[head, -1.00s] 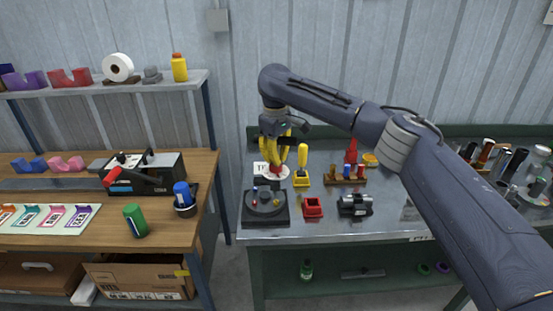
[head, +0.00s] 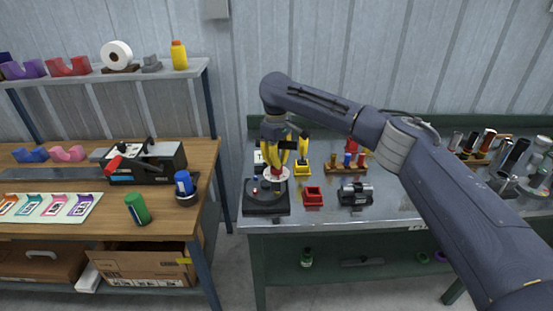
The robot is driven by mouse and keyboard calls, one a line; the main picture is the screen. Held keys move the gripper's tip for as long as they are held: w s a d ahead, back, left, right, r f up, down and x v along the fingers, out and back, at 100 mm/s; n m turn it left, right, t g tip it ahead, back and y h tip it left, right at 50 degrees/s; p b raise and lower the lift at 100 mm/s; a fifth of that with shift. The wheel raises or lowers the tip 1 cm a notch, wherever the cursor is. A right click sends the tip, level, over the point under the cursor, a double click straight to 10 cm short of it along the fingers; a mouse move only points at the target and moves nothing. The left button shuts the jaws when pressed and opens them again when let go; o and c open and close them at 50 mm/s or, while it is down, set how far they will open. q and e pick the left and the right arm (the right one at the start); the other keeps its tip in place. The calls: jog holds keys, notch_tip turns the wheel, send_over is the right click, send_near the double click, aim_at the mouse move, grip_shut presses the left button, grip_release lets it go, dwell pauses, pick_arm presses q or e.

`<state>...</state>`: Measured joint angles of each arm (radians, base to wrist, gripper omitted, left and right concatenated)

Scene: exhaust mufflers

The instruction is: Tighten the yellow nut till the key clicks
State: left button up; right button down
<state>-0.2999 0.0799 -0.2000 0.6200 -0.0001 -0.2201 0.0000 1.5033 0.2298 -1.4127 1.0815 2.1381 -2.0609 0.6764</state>
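My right gripper (head: 276,164) reaches down with its yellow fingers over the black fixture (head: 266,208) at the front left of the metal bench. The fingers appear closed on a red key with a pale round disc (head: 271,175). The key is upright over the fixture, and I cannot tell whether its lower end touches a nut. The yellow nut is hidden or too small to make out beneath it. A yellow-handled key (head: 303,148) stands in a yellow holder (head: 302,171) just right of the gripper. The red holder (head: 313,196) in front is empty. My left gripper is out of view.
A dark cylindrical muffler part (head: 356,194) lies right of the red holder. A wooden rack (head: 346,168) with coloured pieces stands behind it. A wooden workbench (head: 90,227) with a black machine (head: 148,163) is at the left. My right arm spans the metal bench.

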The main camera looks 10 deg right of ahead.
jog(key=shift+f, duration=0.9)
dwell(0.5)
dwell(0.4)
jog(key=shift+m, duration=1.1)
jog(key=shift+m, duration=1.2)
jog(key=shift+m, duration=1.1)
